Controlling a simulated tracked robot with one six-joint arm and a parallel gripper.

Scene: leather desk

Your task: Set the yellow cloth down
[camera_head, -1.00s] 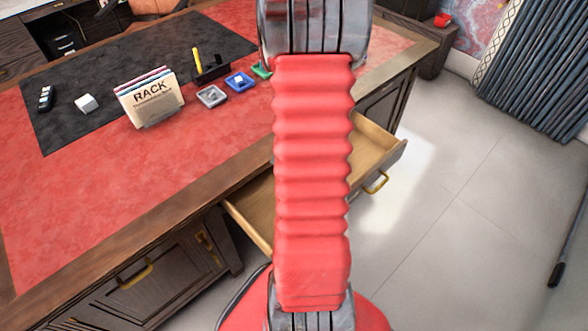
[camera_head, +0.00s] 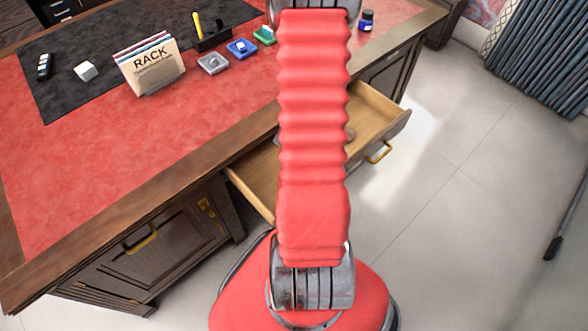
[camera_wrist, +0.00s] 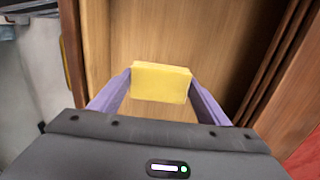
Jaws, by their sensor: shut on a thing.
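The yellow cloth (camera_wrist: 161,83) shows in the wrist view as a folded, block-like piece between the two purple fingers of my gripper (camera_wrist: 160,90). The fingers are shut on its left and right sides. Behind the cloth is the wooden inside of the open drawer (camera_wrist: 215,30). I cannot tell how far the cloth is from the drawer floor. In the head view the open drawer (camera_head: 378,106) sticks out of the desk's front, and my red arm hides its middle. The gripper and cloth are hidden in the head view.
The red and black desk top (camera_head: 90,150) holds a rack of folders (camera_head: 149,68), a white block (camera_head: 86,71), a grey tray (camera_head: 212,63), a blue tray (camera_head: 242,48), a green tray (camera_head: 265,35) and an ink bottle (camera_head: 367,20).

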